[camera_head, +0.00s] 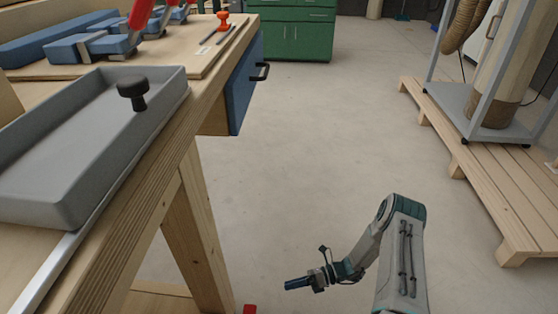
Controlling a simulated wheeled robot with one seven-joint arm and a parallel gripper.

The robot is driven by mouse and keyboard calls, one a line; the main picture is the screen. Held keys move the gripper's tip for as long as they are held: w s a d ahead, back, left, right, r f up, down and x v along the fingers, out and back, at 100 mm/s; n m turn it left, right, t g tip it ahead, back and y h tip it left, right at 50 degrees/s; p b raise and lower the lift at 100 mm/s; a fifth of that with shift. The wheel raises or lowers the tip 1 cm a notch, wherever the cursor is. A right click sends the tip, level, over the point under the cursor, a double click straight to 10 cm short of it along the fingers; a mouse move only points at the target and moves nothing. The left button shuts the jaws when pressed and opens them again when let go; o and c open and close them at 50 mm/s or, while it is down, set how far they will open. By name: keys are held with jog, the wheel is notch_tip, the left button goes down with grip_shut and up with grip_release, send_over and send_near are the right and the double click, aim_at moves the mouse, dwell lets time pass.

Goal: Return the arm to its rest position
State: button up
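My arm (402,250) rises at the lower right, grey-white with teal caps, and bends down and to the left. Its end, my gripper (298,284), points left over the bare floor, low and to the right of the workbench leg. Its tip looks dark blue and narrow. It is too small to tell whether the fingers are apart or closed, or whether the blue part is something held. It appears clear of the bench.
A wooden workbench (172,128) fills the left, with a grey tray (130,150), a black knob (132,90) and a blue drawer (240,90). A wooden pallet (480,165) lies at right. A green cabinet (290,42) stands behind. Open floor (330,150) lies between.

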jog(key=d+r+n+h+p, duration=0.25)
jog(key=r+n+p, duration=0.25)
jog(key=r, duration=0.9)
jog(key=d+r+n+g+h+p, duration=0.1)
jog(key=r+n+h+p, duration=0.35)
jog(key=r, duration=1.05)
jog(key=d+r+n+h+p, duration=0.2)
jog(key=r+n+p, duration=0.35)
jog(key=r, duration=0.85)
jog(key=s+d+r+n+t+h+p, duration=0.1)
jog(key=s+r+n+p, duration=0.3)
jog(key=r, duration=0.7)
jog(key=s+d+r+n+t+h+p, duration=0.2)
jog(key=s+r+p, duration=0.4)
jog(key=r, duration=0.6)
jog(key=s+d+r+n+t+h+p, duration=0.1)
jog(key=s+r+n+t+h+p, duration=0.2)
jog(key=r, duration=0.8)
jog(key=s+n+p, duration=0.2)
jog(key=p, duration=0.1)
jog(key=shift+s+d+r+n+t+h+p, duration=0.2)
jog(key=shift+d+r+n+t+h+p, duration=0.1)
jog(key=shift+d+r+h+p, duration=0.1)
jog(key=shift+a, duration=0.1)
